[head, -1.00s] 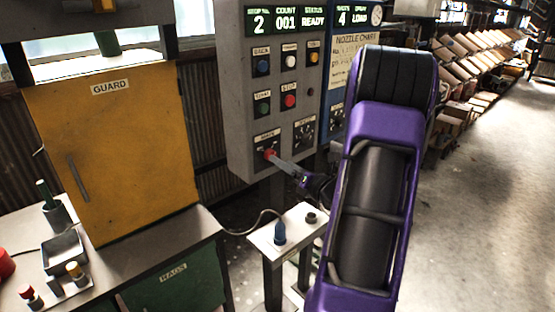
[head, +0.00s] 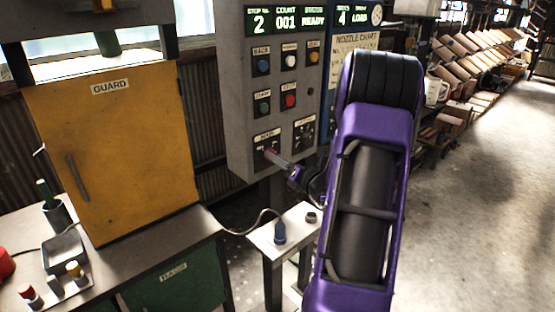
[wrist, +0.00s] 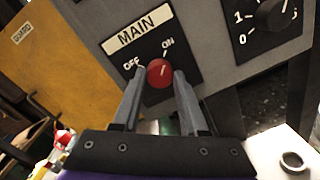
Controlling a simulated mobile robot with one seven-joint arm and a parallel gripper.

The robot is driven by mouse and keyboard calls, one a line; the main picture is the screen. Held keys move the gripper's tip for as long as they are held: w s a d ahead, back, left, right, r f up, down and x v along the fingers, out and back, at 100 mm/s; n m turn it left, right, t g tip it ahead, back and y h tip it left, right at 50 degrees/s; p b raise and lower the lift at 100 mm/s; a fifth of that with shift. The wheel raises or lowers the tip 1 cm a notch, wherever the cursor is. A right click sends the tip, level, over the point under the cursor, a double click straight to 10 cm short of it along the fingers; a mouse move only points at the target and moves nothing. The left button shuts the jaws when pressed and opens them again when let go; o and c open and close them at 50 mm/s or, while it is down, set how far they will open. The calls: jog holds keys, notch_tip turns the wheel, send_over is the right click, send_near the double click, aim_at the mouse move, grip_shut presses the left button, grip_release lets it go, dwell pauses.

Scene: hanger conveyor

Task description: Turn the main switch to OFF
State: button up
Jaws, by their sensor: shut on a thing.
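The main switch is a red knob (wrist: 160,72) on a black plate under a MAIN label (wrist: 138,30), low on the grey control panel. OFF is printed to its upper left and ON to its upper right. A pale mark on the knob seems to lean towards ON. My gripper (wrist: 160,77) has one finger on each side of the knob and is shut on it. In the head view my gripper (head: 277,157) reaches the panel's lower left, and the knob (head: 270,152) is mostly hidden by the fingers.
A numbered black dial (wrist: 275,14) sits right of the switch. Coloured buttons (head: 289,101) are above it. A yellow guard door (head: 110,150) stands at left, above a workbench. A small white stand (head: 285,232) with a blue plug is below the panel.

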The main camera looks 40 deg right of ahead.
jog(key=shift+f+n+b, duration=0.1)
jog(key=shift+n+b, duration=0.2)
jog(key=shift+b, duration=0.2)
grip_shut()
jog(key=n+b, duration=0.4)
jog(key=n, duration=0.5)
jog(key=n+y+b, duration=0.1)
jog(key=n+b, duration=0.3)
jog(key=n, duration=0.5)
jog(key=shift+t, duration=0.4)
jog(key=o, duration=1.1)
grip_release()
jog(key=shift+o, duration=0.2)
jog(key=shift+s, duration=0.1)
